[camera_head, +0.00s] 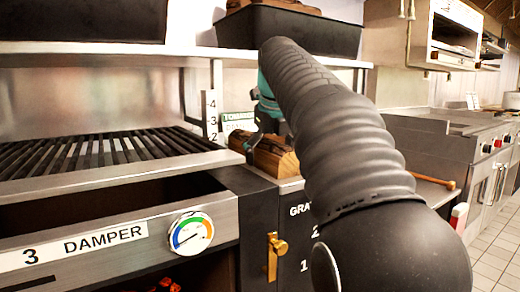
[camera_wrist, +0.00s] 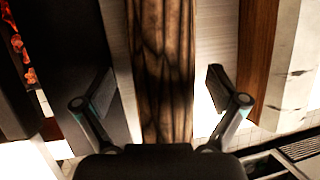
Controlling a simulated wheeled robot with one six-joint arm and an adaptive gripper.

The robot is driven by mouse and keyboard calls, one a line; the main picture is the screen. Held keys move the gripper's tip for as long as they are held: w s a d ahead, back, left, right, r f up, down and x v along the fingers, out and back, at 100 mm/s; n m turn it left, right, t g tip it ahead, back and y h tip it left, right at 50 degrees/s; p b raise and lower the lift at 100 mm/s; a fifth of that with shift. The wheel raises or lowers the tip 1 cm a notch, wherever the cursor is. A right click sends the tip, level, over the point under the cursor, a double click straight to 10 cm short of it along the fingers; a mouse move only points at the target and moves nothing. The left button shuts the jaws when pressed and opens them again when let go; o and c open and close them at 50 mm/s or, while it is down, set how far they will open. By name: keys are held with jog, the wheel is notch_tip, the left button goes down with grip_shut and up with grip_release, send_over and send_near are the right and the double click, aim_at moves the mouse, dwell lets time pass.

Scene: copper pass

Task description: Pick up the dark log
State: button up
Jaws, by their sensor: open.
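The dark log (camera_wrist: 165,50) is brown with blackened, charred-looking bark. It runs up the middle of the wrist view, between the two spread fingers of my gripper (camera_wrist: 160,84). Gaps show between the log and both fingers, so they look apart from it. In the head view a log (camera_head: 281,162) lies on the counter beside the grill, below my gripper (camera_head: 258,143). My arm hides part of it and most of the gripper there.
A barred grill (camera_head: 100,150) stands at the left, with a damper gauge (camera_head: 191,233) on its front. A shelf (camera_head: 120,55) with black bins (camera_head: 300,32) hangs above. Embers (camera_wrist: 17,45) glow at the wrist view's left edge. A brown wooden piece (camera_wrist: 257,50) lies to the log's right.

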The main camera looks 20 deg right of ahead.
grip_shut()
dwell(0.4)
jog(key=shift+r, duration=0.15)
